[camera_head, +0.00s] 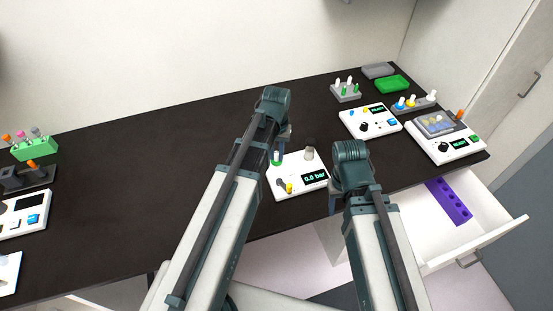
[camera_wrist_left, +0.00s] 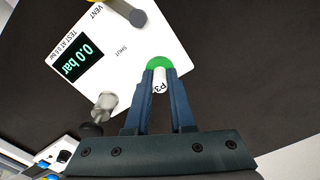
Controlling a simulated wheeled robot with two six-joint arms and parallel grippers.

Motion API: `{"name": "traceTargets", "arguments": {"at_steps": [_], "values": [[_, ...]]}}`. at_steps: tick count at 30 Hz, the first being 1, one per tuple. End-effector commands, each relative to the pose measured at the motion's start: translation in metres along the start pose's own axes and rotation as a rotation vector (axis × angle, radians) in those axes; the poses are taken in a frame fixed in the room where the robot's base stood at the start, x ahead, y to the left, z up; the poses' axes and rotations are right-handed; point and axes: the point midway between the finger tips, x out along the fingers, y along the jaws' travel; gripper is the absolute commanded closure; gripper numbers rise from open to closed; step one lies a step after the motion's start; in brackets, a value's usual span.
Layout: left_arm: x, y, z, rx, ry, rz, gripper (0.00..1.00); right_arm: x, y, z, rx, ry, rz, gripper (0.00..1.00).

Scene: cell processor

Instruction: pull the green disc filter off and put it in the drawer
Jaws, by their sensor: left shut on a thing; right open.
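The green disc filter (camera_wrist_left: 160,64) is at the fingertips of my left gripper (camera_wrist_left: 160,78) in the left wrist view. A white part marked P3 sits between the fingers against the green disc. In the head view the green disc (camera_head: 276,162) shows at the left edge of the white pressure unit (camera_head: 311,169), below my left gripper (camera_head: 281,147). I cannot tell whether the filter still touches the unit. My right gripper (camera_head: 351,168) is open over the counter's front, its fingers mostly hidden by the wrist. The drawer (camera_head: 478,232) stands open at the right.
A purple rack (camera_head: 448,201) lies in the drawer, with bare floor around it. The unit reads 0.0 bar and has a metal fitting (camera_wrist_left: 104,104). Other white instruments (camera_head: 370,121) stand right of it. The dark counter left of my left arm is mostly clear.

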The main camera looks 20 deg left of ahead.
Motion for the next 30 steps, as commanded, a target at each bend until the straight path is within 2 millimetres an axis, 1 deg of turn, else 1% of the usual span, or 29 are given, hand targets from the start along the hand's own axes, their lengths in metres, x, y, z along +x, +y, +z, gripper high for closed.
{"name": "traceTargets", "arguments": {"at_steps": [19, 30], "values": [[-0.001, 0.000, 0.000, 0.000, 0.000, 0.000, 1.00, -0.001, 0.000, 0.000, 0.000, 0.000, 0.000, 0.47], [-0.011, 0.000, 0.000, 0.000, 0.000, 0.000, 1.00, -0.011, 0.001, 0.001, 0.000, 0.000, 0.000, 0.47]]}}
